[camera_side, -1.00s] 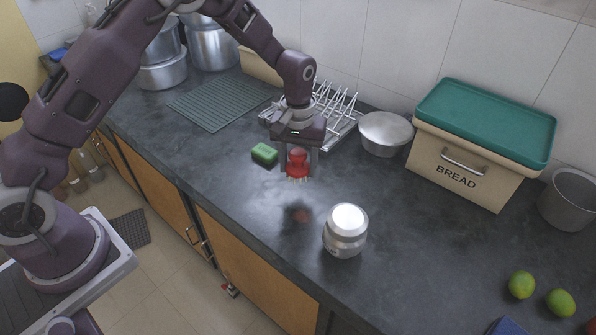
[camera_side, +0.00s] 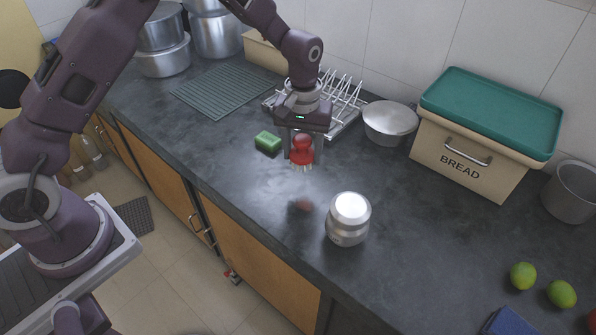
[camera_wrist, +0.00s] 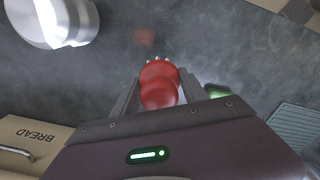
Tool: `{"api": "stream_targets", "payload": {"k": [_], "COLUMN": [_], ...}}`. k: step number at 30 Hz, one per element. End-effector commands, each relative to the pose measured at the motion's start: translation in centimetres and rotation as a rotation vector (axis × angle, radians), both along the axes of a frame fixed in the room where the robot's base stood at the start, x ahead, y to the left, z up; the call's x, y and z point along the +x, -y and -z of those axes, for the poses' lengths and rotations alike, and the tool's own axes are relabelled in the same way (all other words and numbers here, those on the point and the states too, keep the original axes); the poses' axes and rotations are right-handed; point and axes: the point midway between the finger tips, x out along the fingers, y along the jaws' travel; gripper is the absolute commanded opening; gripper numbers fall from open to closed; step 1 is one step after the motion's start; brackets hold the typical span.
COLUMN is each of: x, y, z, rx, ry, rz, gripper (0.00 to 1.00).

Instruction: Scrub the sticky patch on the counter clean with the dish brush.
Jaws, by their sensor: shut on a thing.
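The dish brush is red with pale bristles (camera_side: 302,146), bristles pointing down. My gripper (camera_side: 302,158) is shut on it and holds it above the counter, bristles clear of the surface. In the wrist view the brush (camera_wrist: 159,86) sits between the fingers (camera_wrist: 157,97). The sticky patch, a small dull reddish spot (camera_side: 303,205), lies on the dark counter (camera_side: 240,190), nearer the front edge than the brush and left of a steel canister. It also shows in the wrist view (camera_wrist: 144,38), ahead of the bristles and apart from them.
The steel canister (camera_side: 348,222) stands close right of the patch. A green sponge (camera_side: 267,142) lies left of my gripper. Limes (camera_side: 523,275) lie front right.

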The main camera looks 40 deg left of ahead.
Motion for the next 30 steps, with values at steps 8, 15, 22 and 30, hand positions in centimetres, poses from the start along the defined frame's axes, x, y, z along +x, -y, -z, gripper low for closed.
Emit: {"api": "stream_targets", "payload": {"k": [8, 15, 22, 30], "x": [-5.5, -5.9, -5.9, -5.9], "y": [4.6, 4.8, 4.8, 4.8], "z": [0.1, 1.0, 3.0, 5.4], "rx": [0.000, 0.001, 0.000, 0.000], "ry": [-0.001, -0.003, -0.001, -0.001], "rz": [0.003, 0.000, 0.000, 0.000], "gripper": [0.13, 0.13, 0.13, 0.13]}}
